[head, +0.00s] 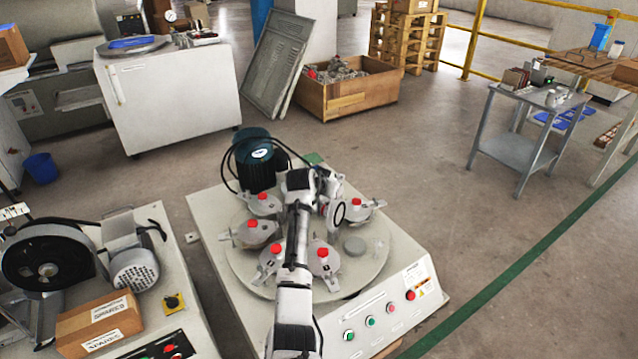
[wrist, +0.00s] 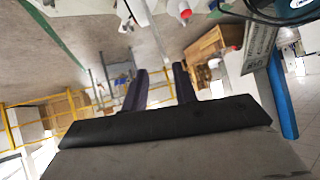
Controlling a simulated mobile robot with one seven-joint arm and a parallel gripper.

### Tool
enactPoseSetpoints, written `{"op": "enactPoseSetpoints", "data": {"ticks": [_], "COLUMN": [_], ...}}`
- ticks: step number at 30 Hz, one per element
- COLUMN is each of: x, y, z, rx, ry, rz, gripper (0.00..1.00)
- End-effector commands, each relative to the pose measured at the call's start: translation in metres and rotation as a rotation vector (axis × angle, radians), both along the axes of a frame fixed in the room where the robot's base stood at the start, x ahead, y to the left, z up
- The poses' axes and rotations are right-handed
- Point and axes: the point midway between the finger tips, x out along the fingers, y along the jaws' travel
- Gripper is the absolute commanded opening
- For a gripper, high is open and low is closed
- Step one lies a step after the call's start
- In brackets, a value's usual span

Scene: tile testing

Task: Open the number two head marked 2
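The test machine (head: 232,262) has a round plate (head: 370,275) carrying several grey heads with red knobs. One head (head: 250,232) is on the left, one (head: 262,203) at the back left, and one (head: 365,211) on the right. Two more, a front-left head (head: 268,265) and a front-right head (head: 325,268), flank my arm. I cannot read a number on any head, so I cannot tell which is marked 2. In the wrist view my gripper (wrist: 158,88) has its two dark fingers apart with nothing between them. In the head view my wrist is above the plate's back right; the fingertips are not clear.
A dark green motor (head: 262,160) stands behind the plate. A control panel (head: 385,318) with buttons is at the machine's front right. Another machine (head: 75,265) and a cardboard box (head: 100,325) are at left. The floor to the right is clear up to a grey table (head: 525,130).

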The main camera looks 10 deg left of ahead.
Motion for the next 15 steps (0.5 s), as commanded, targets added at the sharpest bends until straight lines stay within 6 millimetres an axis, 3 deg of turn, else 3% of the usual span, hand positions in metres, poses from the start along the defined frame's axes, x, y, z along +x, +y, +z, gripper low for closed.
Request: {"op": "enactPoseSetpoints", "data": {"ticks": [9, 15], "x": [-0.048, -0.067], "y": [0.010, 0.013], "z": [0.038, 0.052], "rx": [0.000, 0.001], "ry": [-0.003, -0.001], "rz": [0.003, 0.001], "gripper": [0.28, 0.28]}}
